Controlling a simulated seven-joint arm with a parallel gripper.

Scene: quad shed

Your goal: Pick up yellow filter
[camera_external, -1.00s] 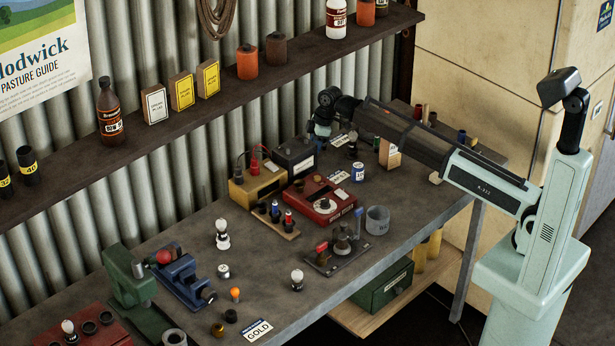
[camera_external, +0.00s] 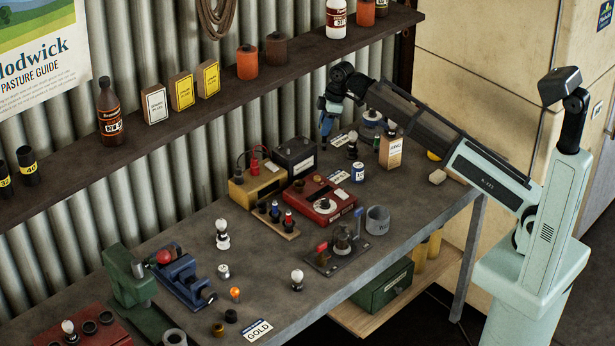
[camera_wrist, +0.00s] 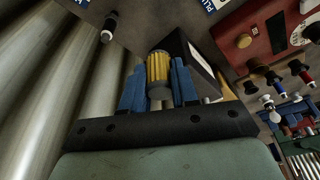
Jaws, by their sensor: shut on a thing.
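The yellow filter is a small ribbed yellow cylinder with a grey end (camera_wrist: 158,70), seen between my blue fingers in the wrist view. My gripper (camera_wrist: 158,82) is shut on it, one finger on each side. In the external view my gripper (camera_external: 327,119) hangs above the back of the workbench, close to the corrugated wall and beyond the black battery-like box. The filter cannot be made out in that view.
The black box (camera_external: 295,156), a yellow box (camera_external: 258,183) and a red device (camera_external: 322,201) stand in front of my gripper. A small carton (camera_external: 390,152) and a blue-white can (camera_external: 358,172) are to the right. A shelf (camera_external: 290,62) runs along the wall.

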